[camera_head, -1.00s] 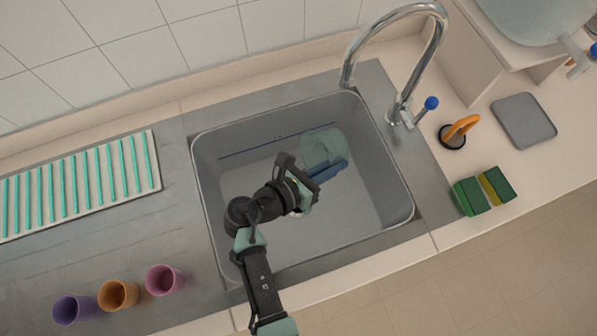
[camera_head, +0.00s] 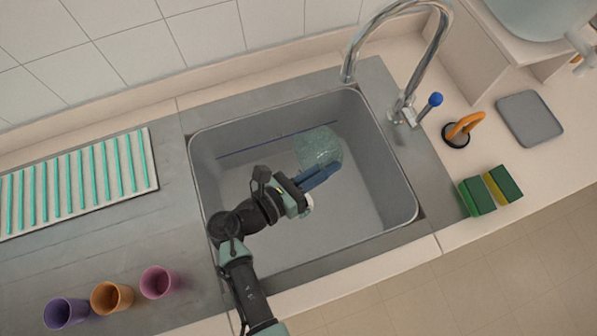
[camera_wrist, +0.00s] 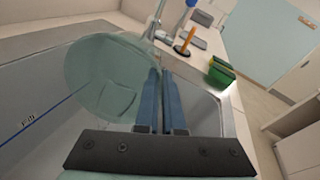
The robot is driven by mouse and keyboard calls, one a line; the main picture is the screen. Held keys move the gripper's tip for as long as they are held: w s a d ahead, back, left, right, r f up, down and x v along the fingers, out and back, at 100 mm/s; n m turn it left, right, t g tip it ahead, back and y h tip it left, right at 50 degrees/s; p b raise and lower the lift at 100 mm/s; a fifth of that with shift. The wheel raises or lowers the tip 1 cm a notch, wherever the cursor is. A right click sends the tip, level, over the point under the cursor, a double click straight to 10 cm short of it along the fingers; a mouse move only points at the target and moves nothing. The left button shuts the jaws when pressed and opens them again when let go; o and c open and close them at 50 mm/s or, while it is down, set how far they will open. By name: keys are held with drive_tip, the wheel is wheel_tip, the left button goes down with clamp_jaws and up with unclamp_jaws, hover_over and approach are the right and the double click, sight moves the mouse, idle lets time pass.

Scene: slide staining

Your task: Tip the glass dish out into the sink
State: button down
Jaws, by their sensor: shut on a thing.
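The glass dish (camera_head: 318,147) is pale green and see-through. My gripper (camera_head: 322,176) is shut on it near its rim and holds it over the sink (camera_head: 350,216). In the wrist view the dish (camera_wrist: 105,75) stands steeply tilted, a round disc to the left of the two blue fingers (camera_wrist: 160,98). A faint squarish outline shows on it. I cannot tell whether any liquid is in it. The sink is a grey basin with a dark blue line along its back wall.
A chrome tap (camera_head: 440,40) with a blue-tipped lever arches at the basin's back right. Green and yellow sponges (camera_head: 478,196) and a grey pad (camera_head: 530,118) lie on the right counter. Purple, orange and pink cups (camera_head: 158,282) and a striped rack (camera_head: 75,184) stand left.

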drive_tip(key=shift+s+a+h+b, duration=0.15)
drive_tip(key=shift+a+h+b, duration=0.05)
drive_tip(key=shift+h+b, duration=0.35)
